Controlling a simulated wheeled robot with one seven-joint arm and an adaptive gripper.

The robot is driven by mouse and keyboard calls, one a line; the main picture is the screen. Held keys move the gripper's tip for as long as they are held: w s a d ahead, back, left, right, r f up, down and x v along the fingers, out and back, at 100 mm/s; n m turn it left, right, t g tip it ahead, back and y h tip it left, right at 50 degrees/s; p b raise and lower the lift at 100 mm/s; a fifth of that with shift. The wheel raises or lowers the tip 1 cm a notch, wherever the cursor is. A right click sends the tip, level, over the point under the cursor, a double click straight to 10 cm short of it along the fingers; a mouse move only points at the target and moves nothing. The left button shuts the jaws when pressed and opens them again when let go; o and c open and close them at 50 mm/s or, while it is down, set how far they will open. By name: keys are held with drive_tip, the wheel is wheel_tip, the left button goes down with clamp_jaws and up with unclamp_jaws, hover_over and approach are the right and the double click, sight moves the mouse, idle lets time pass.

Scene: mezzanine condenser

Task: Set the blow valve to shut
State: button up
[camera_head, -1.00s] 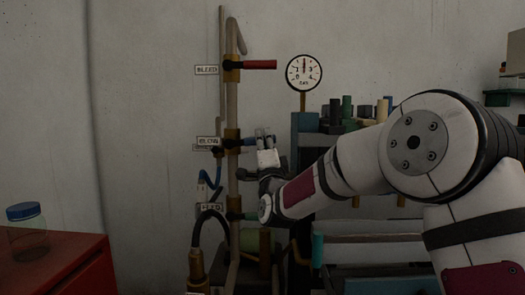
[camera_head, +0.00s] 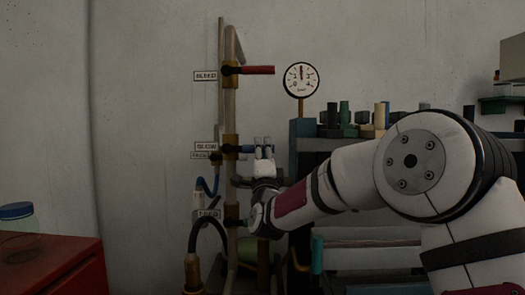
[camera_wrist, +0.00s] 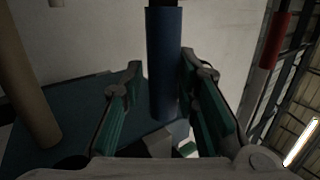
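The blow valve's blue handle (camera_head: 247,149) sticks out level to the right from a brass fitting (camera_head: 230,147) on the vertical pipe, beside the BLOW label (camera_head: 206,146). My gripper (camera_head: 264,148) is at the outer end of this handle, its fingers pointing up in the head view. In the wrist view the blue handle (camera_wrist: 165,65) runs between the two green-padded fingers of my gripper (camera_wrist: 160,100). The fingers stand apart, with a gap visible on the left side. Contact on the right side is unclear. The handle's outer end is partly hidden in the head view.
A red handle (camera_head: 258,70) with a BLEED label is above, and a gauge (camera_head: 301,79) is to its right. A third labelled valve (camera_head: 232,222) and a hose (camera_head: 205,219) are below. A shelf (camera_head: 306,128) with several bottles stands right. A jar (camera_head: 16,217) sits on the red cabinet (camera_head: 60,258).

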drive_tip(key=shift+o, duration=0.3)
drive_tip(key=shift+s, duration=0.15)
drive_tip(key=v, duration=1.1)
drive_tip(key=shift+s+f, duration=0.2)
drive_tip(key=shift+s, duration=0.1)
